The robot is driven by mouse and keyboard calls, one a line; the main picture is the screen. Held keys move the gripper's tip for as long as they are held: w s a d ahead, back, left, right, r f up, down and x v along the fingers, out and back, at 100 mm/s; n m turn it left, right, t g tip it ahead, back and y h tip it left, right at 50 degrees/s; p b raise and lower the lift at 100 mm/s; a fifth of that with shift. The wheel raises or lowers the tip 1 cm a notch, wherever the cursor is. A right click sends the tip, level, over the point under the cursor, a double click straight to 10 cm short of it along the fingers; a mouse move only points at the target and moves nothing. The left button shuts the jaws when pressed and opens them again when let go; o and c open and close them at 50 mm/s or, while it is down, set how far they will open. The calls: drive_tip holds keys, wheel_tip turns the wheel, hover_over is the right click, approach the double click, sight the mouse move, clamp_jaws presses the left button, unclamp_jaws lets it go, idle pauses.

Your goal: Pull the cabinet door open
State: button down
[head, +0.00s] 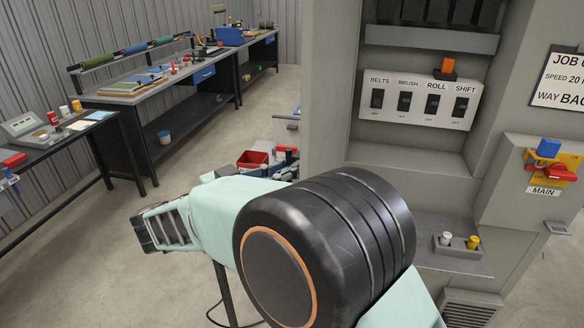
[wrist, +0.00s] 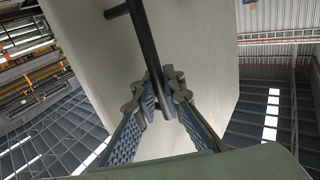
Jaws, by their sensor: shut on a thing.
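In the wrist view a dark bar handle (wrist: 143,38) stands out from a pale, flat door panel (wrist: 205,55). My gripper (wrist: 162,98) is shut on the lower part of this handle, with a finger on each side of it. The panel's edges show to the left and right, with the room beyond them. The grey cabinet housing (head: 330,75) stands behind my arm. I cannot tell from these views how far the door stands open.
A switch panel (head: 420,103) sits in the housing's recess, with a small tray (head: 462,247) below. A red lever switch (head: 552,172) is at the right. Workbenches (head: 150,97) line the left wall. A red bin (head: 252,160) stands behind my arm. Floor at left is clear.

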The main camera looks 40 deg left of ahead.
drive_tip(key=shift+s+a+f, duration=0.1)
drive_tip(key=shift+s+a, duration=0.1)
drive_tip(key=shift+a, duration=0.1)
idle(0.4)
drive_tip(key=c, duration=2.3)
unclamp_jaws()
drive_tip(key=shift+s, duration=0.1)
drive_tip(key=s+a, duration=0.1)
drive_tip(key=s, duration=1.1)
drive_tip(key=shift+a, duration=0.3)
drive_tip(key=shift+w, duration=0.2)
